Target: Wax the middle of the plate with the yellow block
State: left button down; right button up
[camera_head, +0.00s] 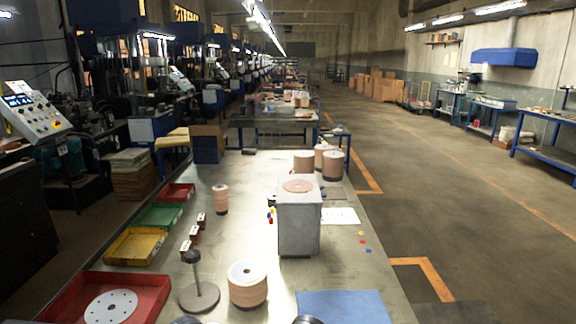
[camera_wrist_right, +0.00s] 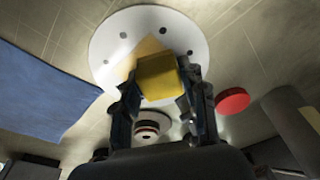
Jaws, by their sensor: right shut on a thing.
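The yellow block (camera_wrist_right: 158,77) is between the fingers of my right gripper (camera_wrist_right: 160,85) in the right wrist view. The gripper is shut on it. The white round plate (camera_wrist_right: 113,45) with small dark holes lies beyond the block, on the table. The block covers part of the plate's middle; a tan patch (camera_wrist_right: 150,46) shows there. I cannot tell whether block and plate touch. Neither gripper can be made out in the head view; only dark rounded shapes show at its bottom edge. A white plate with holes (camera_head: 111,307) lies in the red tray (camera_head: 154,283) at lower left.
A blue mat (camera_wrist_right: 40,85) lies left of the plate, and a red disc (camera_wrist_right: 232,101) lies to its right. In the head view, a grey box (camera_head: 298,228), a disc stack (camera_head: 247,290) and a post on a round base (camera_head: 199,296) stand on the table (camera_head: 180,255).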

jog(key=shift+s, duration=1.2)
jog(key=shift+w+d, duration=0.2)
jog(key=shift+w, duration=3.4)
notch_tip(320, 180, up, 7)
jog(key=shift+r, duration=0.1)
